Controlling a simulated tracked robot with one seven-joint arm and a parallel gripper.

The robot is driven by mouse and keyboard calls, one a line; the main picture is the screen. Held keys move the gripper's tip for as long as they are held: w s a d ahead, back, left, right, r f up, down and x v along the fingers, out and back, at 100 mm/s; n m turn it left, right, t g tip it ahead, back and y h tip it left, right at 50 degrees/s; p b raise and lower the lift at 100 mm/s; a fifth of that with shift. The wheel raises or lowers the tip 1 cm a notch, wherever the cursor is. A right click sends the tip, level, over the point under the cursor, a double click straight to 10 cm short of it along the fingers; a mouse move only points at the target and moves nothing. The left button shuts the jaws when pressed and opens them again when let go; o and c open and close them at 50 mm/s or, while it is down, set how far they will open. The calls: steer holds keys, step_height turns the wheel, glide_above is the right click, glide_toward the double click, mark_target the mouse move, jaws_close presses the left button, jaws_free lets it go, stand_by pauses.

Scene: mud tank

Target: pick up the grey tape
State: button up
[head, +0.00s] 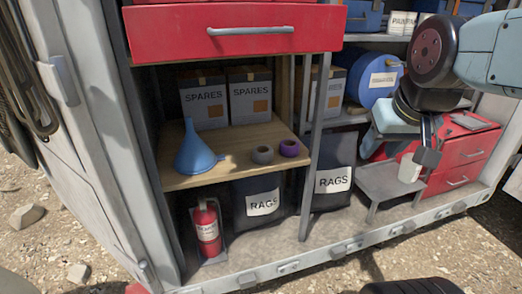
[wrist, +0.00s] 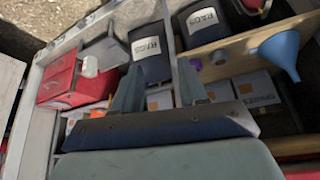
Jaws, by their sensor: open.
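The grey tape (head: 262,155) is a small roll lying on the wooden shelf, right of the blue funnel (head: 196,152) and just left of a purple tape roll (head: 290,148). In the wrist view the grey tape (wrist: 218,57) shows small, between the funnel (wrist: 281,52) and the purple roll (wrist: 196,64). My gripper (head: 404,140) is at the right in the head view, well apart from the tape, above the step and red drawers. In the wrist view my gripper (wrist: 160,80) has its two fingers spread, with nothing between them.
A grey post (head: 319,100) stands between the tape shelf and my gripper's side. SPARES boxes (head: 203,102) stand behind the tape, under a red drawer (head: 235,32). RAGS bags (head: 333,180) stand low down. A white cup (head: 409,168) is on the grey step (head: 385,186).

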steer(key=shift+o, duration=1.7)
steer(key=shift+w+f, duration=0.15)
steer(key=shift+w, duration=0.05)
steer(key=o, duration=0.7)
steer(key=w+f+n+h, duration=0.1)
steer(key=w+n, duration=0.1)
steer(key=w+f+n+g+h, duration=0.1)
steer(key=w+f+n, duration=0.1)
steer(key=w+f+n+g, duration=0.1)
steer(key=w+n, duration=0.2)
steer(key=shift+d+f+h, duration=0.3)
steer(key=shift+d+h, duration=0.05)
steer(key=shift+h, duration=0.05)
steer(key=shift+o, duration=0.2)
steer(key=n+t+h, duration=0.2)
steer(key=n+t, duration=0.7)
steer(key=n, duration=1.6)
glide_toward(261, 152)
steer(key=x, duration=0.6)
steer(key=shift+w+a+r, duration=0.1)
steer(key=shift+w+a, duration=0.2)
steer(key=shift+d+x, duration=0.2)
steer(key=shift+x, duration=1.3)
steer(key=shift+d+x, duration=0.15)
steer(key=shift+x, duration=1.4)
